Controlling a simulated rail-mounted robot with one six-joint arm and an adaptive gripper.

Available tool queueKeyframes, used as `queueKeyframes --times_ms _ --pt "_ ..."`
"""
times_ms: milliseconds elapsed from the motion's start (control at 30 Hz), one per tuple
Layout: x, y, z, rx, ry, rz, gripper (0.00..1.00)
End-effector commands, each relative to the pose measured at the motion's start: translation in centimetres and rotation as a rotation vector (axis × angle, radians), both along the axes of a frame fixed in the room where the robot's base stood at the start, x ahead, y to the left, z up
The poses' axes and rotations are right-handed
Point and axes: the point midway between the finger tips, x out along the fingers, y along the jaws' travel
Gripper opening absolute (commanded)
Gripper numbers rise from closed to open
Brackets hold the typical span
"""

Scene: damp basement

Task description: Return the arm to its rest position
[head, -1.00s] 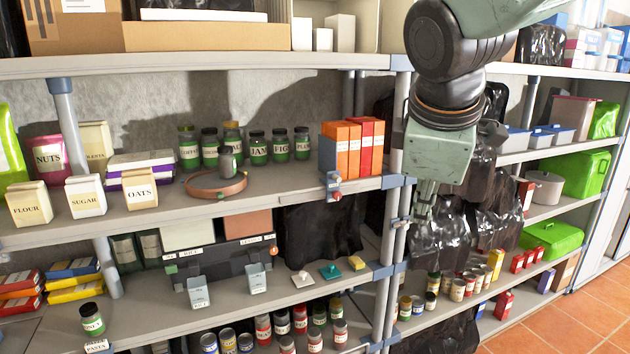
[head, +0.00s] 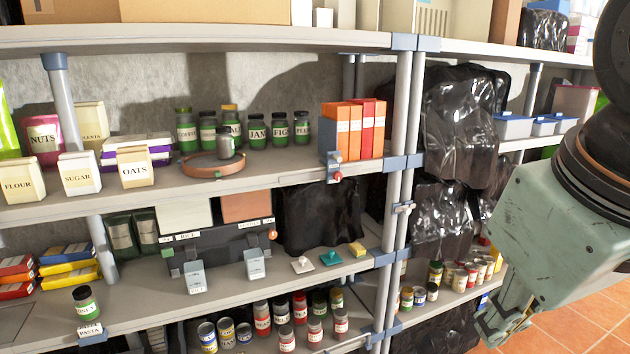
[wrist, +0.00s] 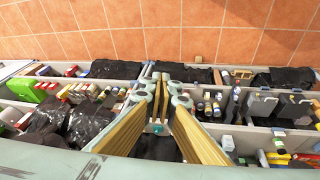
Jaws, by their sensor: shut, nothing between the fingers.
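My gripper (head: 508,322) is at the lower right of the head view, in front of the right-hand shelves and pointing down and to the left. It is shut and holds nothing. Part of it lies close to the frame's bottom edge. In the wrist view its two fingers (wrist: 165,98) reach up the middle of the picture, with shelves and floor beyond them. The green wrist housing and a dark joint of my arm fill the right side of the head view.
Black plastic bags (head: 465,125) hang on the right-hand shelves near my gripper. Shelf posts (head: 403,150) stand left of it. Jars (head: 257,132), orange and red binders (head: 353,130) and cans (head: 460,278) fill the shelves. Tiled floor (head: 570,330) is open at the lower right.

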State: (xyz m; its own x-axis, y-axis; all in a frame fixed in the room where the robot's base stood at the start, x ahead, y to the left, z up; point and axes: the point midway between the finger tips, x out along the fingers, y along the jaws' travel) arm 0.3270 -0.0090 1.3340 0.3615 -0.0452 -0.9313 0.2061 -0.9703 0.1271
Motion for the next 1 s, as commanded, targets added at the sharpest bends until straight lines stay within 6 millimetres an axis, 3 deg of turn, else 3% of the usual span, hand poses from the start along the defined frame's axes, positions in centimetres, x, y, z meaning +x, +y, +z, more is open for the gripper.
queueKeyframes --times_ms 100,333,1000 --pt "-2.4 0.2 -1.7 0.052 0.007 -0.087 0.00" --pt "-5.1 0.8 -3.3 0.114 0.019 -0.190 0.00" --pt "-5.6 0.9 -3.5 0.125 0.022 -0.209 0.00"
